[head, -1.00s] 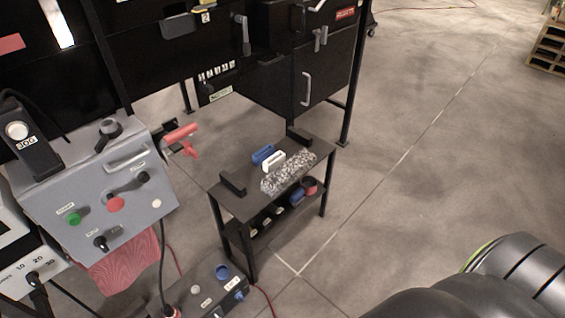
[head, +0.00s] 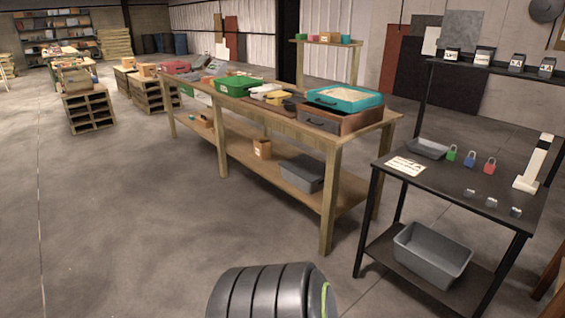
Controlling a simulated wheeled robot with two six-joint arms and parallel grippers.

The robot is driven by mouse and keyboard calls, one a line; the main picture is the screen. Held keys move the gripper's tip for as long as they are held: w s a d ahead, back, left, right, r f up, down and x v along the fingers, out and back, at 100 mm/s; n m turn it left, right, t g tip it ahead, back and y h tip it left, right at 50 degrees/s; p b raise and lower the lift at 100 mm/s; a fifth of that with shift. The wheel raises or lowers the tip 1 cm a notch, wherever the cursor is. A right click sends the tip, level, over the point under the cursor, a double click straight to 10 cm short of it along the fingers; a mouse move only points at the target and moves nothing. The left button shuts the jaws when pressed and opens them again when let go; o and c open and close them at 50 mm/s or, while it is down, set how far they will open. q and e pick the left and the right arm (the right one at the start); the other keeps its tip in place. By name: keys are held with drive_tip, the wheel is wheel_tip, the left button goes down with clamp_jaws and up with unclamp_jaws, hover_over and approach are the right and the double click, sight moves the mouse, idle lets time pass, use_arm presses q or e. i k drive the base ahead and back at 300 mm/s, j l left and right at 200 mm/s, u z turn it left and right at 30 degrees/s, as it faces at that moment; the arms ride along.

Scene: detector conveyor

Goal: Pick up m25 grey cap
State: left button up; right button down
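No thing in view can be clearly read as the m25 grey cap. Small grey pieces lie along the front of the black table at right: a left one (head: 469,193), a middle one (head: 491,202) and a right one (head: 515,212). They are too small to identify. Small dark items with white labels, such as this one (head: 485,55), stand on the black shelf above; the labels are not legible. Neither gripper is in view. A black ribbed part of my own body shows at the bottom.
The black table (head: 440,190) also holds a grey tray (head: 428,148), green, blue and red padlocks and a white stand (head: 532,165). A grey bin (head: 432,255) sits below. A wooden bench (head: 245,107) with trays stands at centre.

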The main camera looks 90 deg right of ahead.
sight(516, 213)
drive_tip(key=z, duration=3.7)
drive_tip(key=i+j+z, duration=0.65)
drive_tip(key=j+z, duration=0.15)
